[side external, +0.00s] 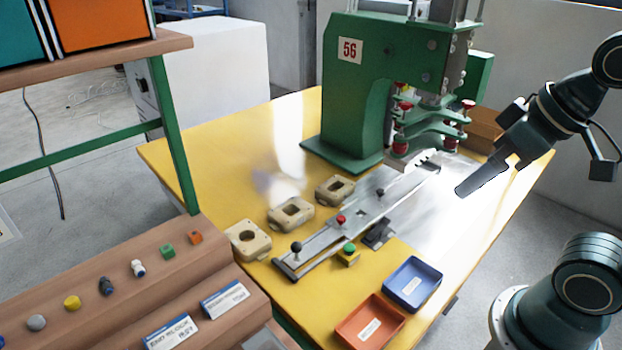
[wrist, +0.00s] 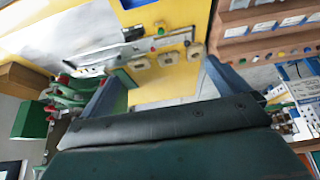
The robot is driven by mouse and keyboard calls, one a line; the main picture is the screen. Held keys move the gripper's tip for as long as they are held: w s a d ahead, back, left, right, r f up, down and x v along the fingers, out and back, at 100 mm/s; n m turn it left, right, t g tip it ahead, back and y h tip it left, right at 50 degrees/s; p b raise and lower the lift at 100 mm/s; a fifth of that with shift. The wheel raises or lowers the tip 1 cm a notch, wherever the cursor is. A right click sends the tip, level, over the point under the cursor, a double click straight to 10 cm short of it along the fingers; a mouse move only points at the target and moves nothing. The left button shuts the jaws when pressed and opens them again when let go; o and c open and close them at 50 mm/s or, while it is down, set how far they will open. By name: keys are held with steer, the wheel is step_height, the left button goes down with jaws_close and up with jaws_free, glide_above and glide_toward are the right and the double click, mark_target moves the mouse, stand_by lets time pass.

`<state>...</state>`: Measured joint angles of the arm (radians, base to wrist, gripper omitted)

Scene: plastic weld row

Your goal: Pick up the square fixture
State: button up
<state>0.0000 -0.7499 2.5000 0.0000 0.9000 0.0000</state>
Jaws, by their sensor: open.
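Three beige fixtures with central openings stand in a row on the yellow table, left of the metal slide rail. The front-left fixture (side external: 262,252) has a round-looking opening. The middle fixture (side external: 274,222) and the one nearest the press (side external: 320,194) have more angular openings; I cannot tell for sure which is the square one. In the wrist view the three are small (wrist: 139,64), (wrist: 168,58), (wrist: 196,51) and lie ahead, between the fingers. My gripper (side external: 463,191) is open and empty, raised at the table's right side, well away from the fixtures; its fingers show in the wrist view (wrist: 158,76).
A green press (side external: 348,110) stands behind the slide rail (side external: 330,230), between my gripper and the back. A blue bin (side external: 413,284) and an orange bin (side external: 370,322) sit at the front. A stepped wooden shelf (side external: 215,250) holds small coloured parts at the left.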

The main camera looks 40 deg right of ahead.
steer(key=c, duration=0.9)
steer(key=w+d+f+g, duration=0.1)
steer(key=w+d+f, duration=0.1)
steer(key=w, duration=2.3)
steer(key=shift+g, duration=0.6)
steer(key=w+f, duration=0.5)
steer(key=f, duration=0.2)
steer(key=w+d+f, duration=0.1)
steer(key=w+f, duration=0.5)
steer(key=f, duration=0.1)
steer(key=w+d+f, duration=0.1)
steer(key=w+f, duration=0.5)
steer(key=f, duration=0.1)
steer(key=shift+d, duration=0.25)
